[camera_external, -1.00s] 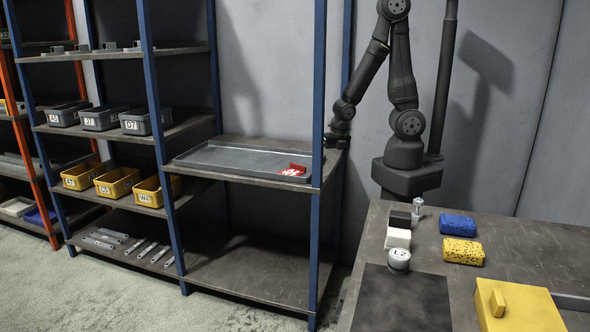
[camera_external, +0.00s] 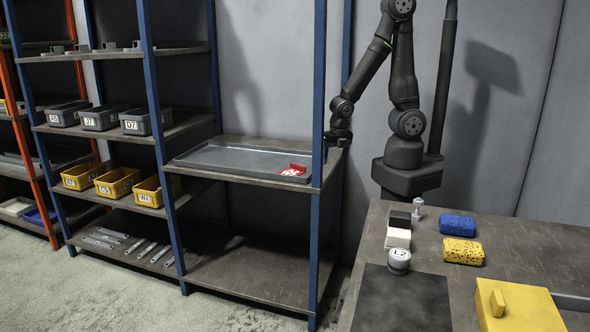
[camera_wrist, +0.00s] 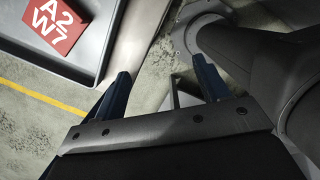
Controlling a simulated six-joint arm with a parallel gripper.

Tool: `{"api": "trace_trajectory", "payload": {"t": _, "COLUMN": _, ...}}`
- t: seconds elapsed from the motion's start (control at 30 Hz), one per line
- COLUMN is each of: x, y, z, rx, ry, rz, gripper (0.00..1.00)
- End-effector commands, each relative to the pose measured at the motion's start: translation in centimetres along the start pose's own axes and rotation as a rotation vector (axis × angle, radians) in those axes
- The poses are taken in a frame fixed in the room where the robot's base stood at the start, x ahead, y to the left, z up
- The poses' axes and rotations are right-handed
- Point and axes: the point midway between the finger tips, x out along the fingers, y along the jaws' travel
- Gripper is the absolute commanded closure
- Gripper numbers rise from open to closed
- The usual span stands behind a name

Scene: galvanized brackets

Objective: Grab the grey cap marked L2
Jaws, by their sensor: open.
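The grey cap marked L2 (camera_external: 398,261) stands upright on the table at the lower right in the external view, at the back edge of a dark mat. My gripper (camera_external: 338,136) is well away from it, up and to the left, beside the blue shelf post at the tray's height. In the wrist view my gripper (camera_wrist: 168,85) is open, its two dark blue fingers apart with nothing between them. The cap does not show in the wrist view.
A white block (camera_external: 398,238), a black block (camera_external: 399,219), a blue sponge (camera_external: 458,226) and a yellow sponge (camera_external: 463,251) lie near the cap. A yellow lidded box (camera_external: 520,308) is nearer.

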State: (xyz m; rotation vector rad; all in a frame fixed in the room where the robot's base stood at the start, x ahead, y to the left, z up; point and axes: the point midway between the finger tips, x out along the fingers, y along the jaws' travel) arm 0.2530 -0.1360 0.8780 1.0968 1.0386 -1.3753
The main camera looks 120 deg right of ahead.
Motion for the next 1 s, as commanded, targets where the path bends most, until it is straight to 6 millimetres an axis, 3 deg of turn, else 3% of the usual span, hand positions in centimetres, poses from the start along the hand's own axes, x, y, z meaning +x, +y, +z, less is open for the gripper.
{"api": "trace_trajectory", "payload": {"t": 0.3, "x": -5.0, "y": -1.4, "z": -3.0, "rx": 0.176, "ry": -0.087, "rz": -0.225, "gripper": 0.32}}
{"api": "trace_trajectory", "payload": {"t": 0.47, "x": -7.4, "y": -1.3, "z": -4.5, "rx": 0.244, "ry": -0.145, "rz": -0.262, "gripper": 0.32}}
{"api": "trace_trajectory", "payload": {"t": 0.77, "x": -9.9, "y": 5.3, "z": -9.4, "rx": 0.288, "ry": -0.141, "rz": -0.011, "gripper": 0.32}}
{"api": "trace_trajectory", "payload": {"t": 0.87, "x": -11.9, "y": 9.3, "z": -12.7, "rx": 0.294, "ry": -0.122, "rz": 0.026, "gripper": 0.32}}
{"api": "trace_trajectory", "payload": {"t": 1.0, "x": -15.4, "y": 14.8, "z": -19.4, "rx": 0.298, "ry": -0.079, "rz": 0.070, "gripper": 0.32}}
